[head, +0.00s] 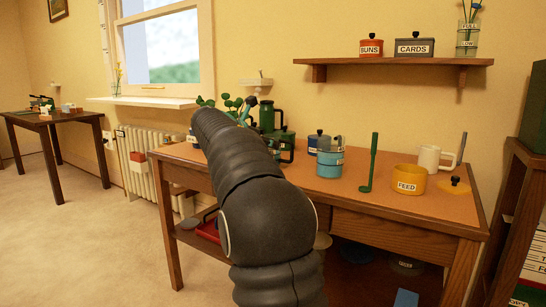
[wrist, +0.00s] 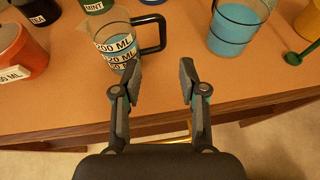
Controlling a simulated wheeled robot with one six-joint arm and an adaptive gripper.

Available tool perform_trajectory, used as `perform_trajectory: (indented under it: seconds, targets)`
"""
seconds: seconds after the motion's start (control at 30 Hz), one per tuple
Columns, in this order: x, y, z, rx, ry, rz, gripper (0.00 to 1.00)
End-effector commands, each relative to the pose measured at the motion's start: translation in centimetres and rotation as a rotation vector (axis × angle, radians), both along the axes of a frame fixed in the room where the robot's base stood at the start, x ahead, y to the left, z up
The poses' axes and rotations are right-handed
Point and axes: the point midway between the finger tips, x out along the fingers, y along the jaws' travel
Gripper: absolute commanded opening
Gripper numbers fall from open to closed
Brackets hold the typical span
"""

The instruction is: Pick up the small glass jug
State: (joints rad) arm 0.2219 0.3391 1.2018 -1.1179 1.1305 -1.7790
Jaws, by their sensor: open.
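The small glass jug (wrist: 104,30) stands upright on the desk in the wrist view, left of centre. It has a black handle on its right side and white bands reading 200 ML, 120 ML and a partly covered lower one. My gripper (wrist: 161,72) is open and empty, over the desk's front edge. Its left finger overlaps the jug's lower right in the picture; I cannot tell whether they touch.
A red can (wrist: 12,55), a black TEA container (wrist: 38,10) and a green MINT one (wrist: 95,5) stand near the jug. A yellow FEED pot (head: 410,177) stands further right. Bare desk (wrist: 190,45) lies between jug and cup.

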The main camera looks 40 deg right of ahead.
Motion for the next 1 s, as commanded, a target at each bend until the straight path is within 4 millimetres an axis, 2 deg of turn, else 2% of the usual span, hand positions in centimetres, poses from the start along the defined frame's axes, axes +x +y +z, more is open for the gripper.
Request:
perform_trajectory:
  seconds: [0.4, 0.77, 1.0]
  targets:
    - [1.6, -6.1, -2.6, -0.002, 0.003, -0.002, 0.42]
    - [2.1, -8.1, -3.5, -0.001, 0.003, -0.001, 0.42]
    - [2.6, -11.1, -4.8, 0.0, 0.002, -0.002, 0.42]
